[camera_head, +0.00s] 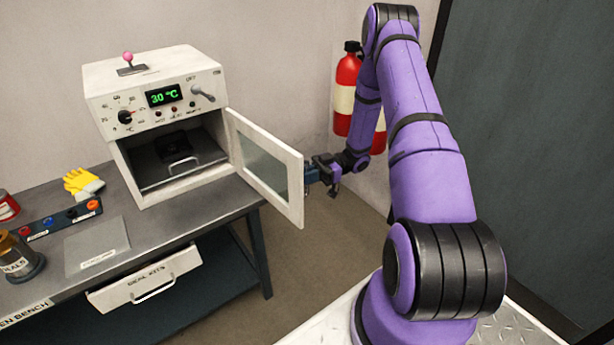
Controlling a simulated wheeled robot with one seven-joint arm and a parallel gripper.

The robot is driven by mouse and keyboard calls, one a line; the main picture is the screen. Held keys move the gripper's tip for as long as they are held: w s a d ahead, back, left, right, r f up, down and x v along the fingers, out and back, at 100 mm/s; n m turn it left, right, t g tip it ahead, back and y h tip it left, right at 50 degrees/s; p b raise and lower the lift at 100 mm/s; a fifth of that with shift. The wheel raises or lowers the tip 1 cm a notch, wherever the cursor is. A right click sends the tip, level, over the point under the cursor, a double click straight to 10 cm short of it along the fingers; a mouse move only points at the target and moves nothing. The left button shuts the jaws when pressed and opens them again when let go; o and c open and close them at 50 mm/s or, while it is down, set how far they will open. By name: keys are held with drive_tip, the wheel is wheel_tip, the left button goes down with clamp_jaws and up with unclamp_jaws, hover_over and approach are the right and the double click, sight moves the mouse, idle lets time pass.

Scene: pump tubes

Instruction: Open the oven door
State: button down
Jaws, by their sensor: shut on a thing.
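The oven (152,78) is a white box with a green display reading 30 °C, standing on a grey bench. Its door (293,188) has a white frame and a glass pane. The door is hinged at the oven's right side and stands swung wide open, out past the bench edge. The oven's inside (150,165) shows, with a tray with a wire handle in it. My gripper (312,175) is at the free edge of the door, on its outer side, shut on the door. The exact part it grips is hidden by the door frame.
A drawer (145,281) stands pulled out below the bench top. A yellow glove (83,182), a brown jar (18,256) and a strip with coloured rings (62,219) lie on the bench. A red fire extinguisher (346,85) hangs on the wall behind my arm.

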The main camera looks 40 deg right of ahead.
drive_tip(key=c, duration=1.2)
unclamp_jaws()
drive_tip(key=s+d, duration=0.1)
drive_tip(key=d, duration=0.9)
drive_tip(key=shift+s+d, duration=0.2)
drive_tip(key=shift+d, duration=0.15)
